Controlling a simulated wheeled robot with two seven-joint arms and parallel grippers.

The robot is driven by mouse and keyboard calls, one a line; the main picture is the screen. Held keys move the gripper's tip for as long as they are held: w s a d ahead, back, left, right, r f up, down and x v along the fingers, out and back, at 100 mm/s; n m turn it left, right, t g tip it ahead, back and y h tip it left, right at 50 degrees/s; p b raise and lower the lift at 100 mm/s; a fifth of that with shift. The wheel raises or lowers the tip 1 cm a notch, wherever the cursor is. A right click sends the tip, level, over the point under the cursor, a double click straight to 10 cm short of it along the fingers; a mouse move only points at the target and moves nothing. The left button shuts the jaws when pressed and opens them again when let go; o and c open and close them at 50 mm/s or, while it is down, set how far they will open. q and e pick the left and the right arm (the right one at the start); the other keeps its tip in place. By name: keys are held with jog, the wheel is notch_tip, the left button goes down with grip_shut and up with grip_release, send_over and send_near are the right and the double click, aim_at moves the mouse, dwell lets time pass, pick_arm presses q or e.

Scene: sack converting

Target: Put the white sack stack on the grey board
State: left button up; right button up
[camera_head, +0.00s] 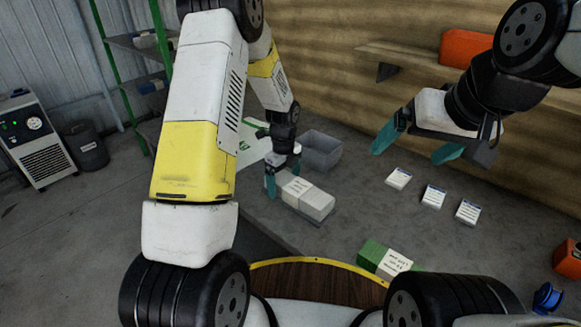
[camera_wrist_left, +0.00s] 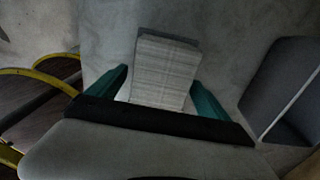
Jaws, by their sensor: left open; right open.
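The white sack stack (camera_head: 312,200) lies flat on the dark worktop, left of centre in the head view. In the left wrist view the stack (camera_wrist_left: 165,70) lies between and ahead of my left gripper's teal fingers. My left gripper (camera_head: 283,180) is open at the stack's far-left end, one finger on each side. In the wrist view its fingers (camera_wrist_left: 160,97) look slightly apart from the sides. A thin grey edge, perhaps the grey board (camera_head: 325,218), shows beneath the stack; most of it is hidden. My right gripper (camera_head: 416,148) is open and empty above the worktop.
A grey bin (camera_head: 320,152) stands behind the stack; it also shows in the wrist view (camera_wrist_left: 283,85). Several white labelled packets (camera_head: 433,196) lie to the right. A green-and-white labelled block (camera_head: 385,260) is near the front. An orange case (camera_head: 466,48) sits on the back shelf.

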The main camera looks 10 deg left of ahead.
pick_arm(q)
jog(key=s+a+r+n+t, duration=0.1)
jog(key=s+r+n, duration=0.15)
jog(key=r, duration=0.75)
jog(key=s+r+n, duration=0.2)
jog(key=r+n, duration=0.1)
jog(key=r, duration=0.8)
jog(key=s+r+n+t, duration=0.1)
jog(key=s+r+n, duration=0.2)
jog(key=s+n, duration=0.3)
jog(key=s+a+r+n+t+h, duration=0.1)
jog(key=s+r+n+t, duration=0.1)
jog(key=s+r+n, duration=0.2)
jog(key=s+r+n+t+h, duration=0.1)
jog(key=s+r+n, duration=0.3)
jog(key=s+n, duration=0.5)
jog(key=shift+s+a+t, duration=0.25)
jog(key=shift+s+t, duration=0.35)
jog(key=shift+s, duration=0.15)
